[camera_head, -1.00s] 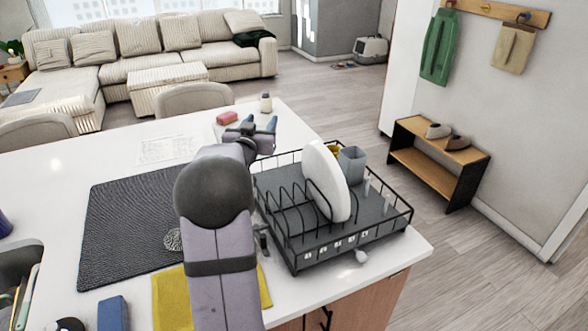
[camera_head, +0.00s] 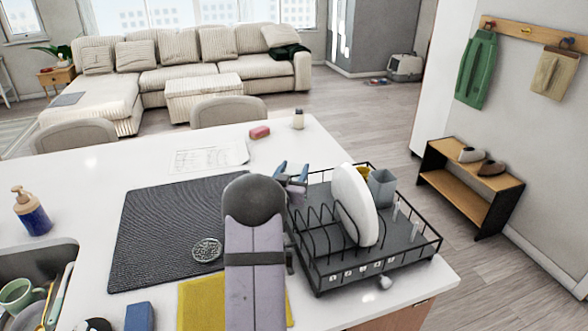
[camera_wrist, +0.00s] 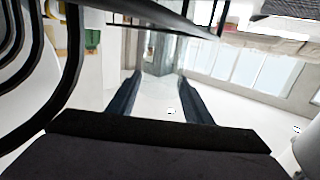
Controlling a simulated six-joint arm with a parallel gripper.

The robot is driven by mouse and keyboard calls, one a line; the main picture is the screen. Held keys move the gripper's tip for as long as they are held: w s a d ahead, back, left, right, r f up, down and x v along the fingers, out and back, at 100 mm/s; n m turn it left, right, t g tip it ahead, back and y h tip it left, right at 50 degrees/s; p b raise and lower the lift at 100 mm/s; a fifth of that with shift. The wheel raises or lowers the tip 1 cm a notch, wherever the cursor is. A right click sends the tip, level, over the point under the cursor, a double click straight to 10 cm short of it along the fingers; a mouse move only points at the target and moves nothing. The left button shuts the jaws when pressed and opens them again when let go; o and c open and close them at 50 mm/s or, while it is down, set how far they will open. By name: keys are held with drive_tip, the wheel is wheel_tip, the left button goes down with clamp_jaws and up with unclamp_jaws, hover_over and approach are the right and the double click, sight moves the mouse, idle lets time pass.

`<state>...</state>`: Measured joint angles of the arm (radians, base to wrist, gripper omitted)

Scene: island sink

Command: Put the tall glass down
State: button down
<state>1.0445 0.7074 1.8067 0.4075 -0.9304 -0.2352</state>
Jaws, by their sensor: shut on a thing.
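My gripper (camera_head: 292,171) is low beside the back left corner of the dish rack, its blue fingers partly hidden by my own arm in the head view. In the wrist view my gripper (camera_wrist: 158,74) has its two dark fingers apart, one on each side of a faint, see-through grey shape at the tips. That shape, the tall glass (camera_wrist: 158,56), is hard to separate from the background. I cannot make out the glass in the head view, nor tell whether its base touches the counter.
The black dish rack (camera_head: 330,283) holds a white plate (camera_head: 356,205) and a grey cup (camera_head: 382,188). A dark mat (camera_head: 150,235), yellow cloth (camera_head: 205,305) and blue sponge (camera_head: 139,317) lie left.

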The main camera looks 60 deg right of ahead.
drive_tip(key=shift+f, duration=0.1)
drive_tip(key=shift+f, duration=0.15)
drive_tip(key=c, duration=0.9)
unclamp_jaws()
drive_tip(key=b+v, duration=0.3)
drive_tip(key=v, duration=0.9)
drive_tip(key=shift+b, duration=0.3)
drive_tip(key=shift+a, duration=0.1)
